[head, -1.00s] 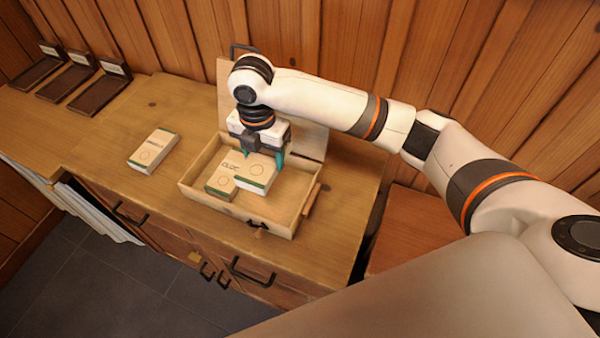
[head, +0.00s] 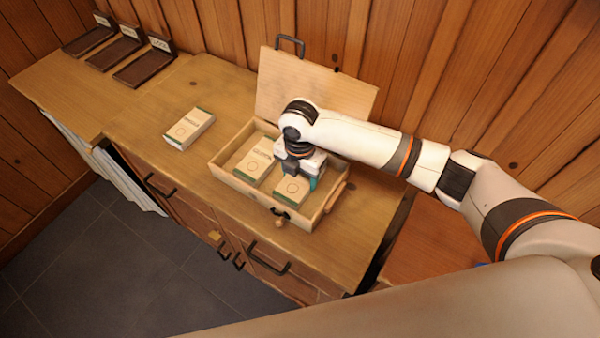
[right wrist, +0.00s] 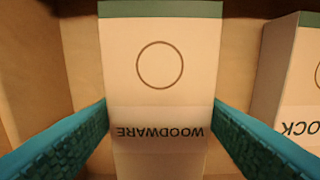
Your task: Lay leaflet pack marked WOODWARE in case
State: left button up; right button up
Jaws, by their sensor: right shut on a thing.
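The WOODWARE leaflet pack (head: 290,191) is white with a green end band and a printed circle. My right gripper (head: 298,177) is shut on it, inside the right part of the open wooden case (head: 248,193). The right wrist view shows the pack (right wrist: 160,68) flat between the teal fingers, its name upside down. I cannot tell whether it touches the case floor. A second pack (head: 252,162) lies to its left in the case; its visible letters in the right wrist view (right wrist: 296,90) read "OCK". A gap separates the two. My left gripper is out of view.
The case lid (head: 318,88) stands open at the back. Another pack (head: 190,127) lies on the counter (head: 150,115) left of the case. Three dark trays (head: 145,68) with labels stand at the far left. The counter between them is clear.

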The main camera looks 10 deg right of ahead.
aim_at(300, 178)
jog(key=o, duration=1.1)
jog(key=shift+f, duration=0.1)
jog(key=shift+c, duration=0.2)
notch_tip(300, 178, up, 12)
jog(key=b, duration=0.1)
jog(key=shift+r, duration=0.2)
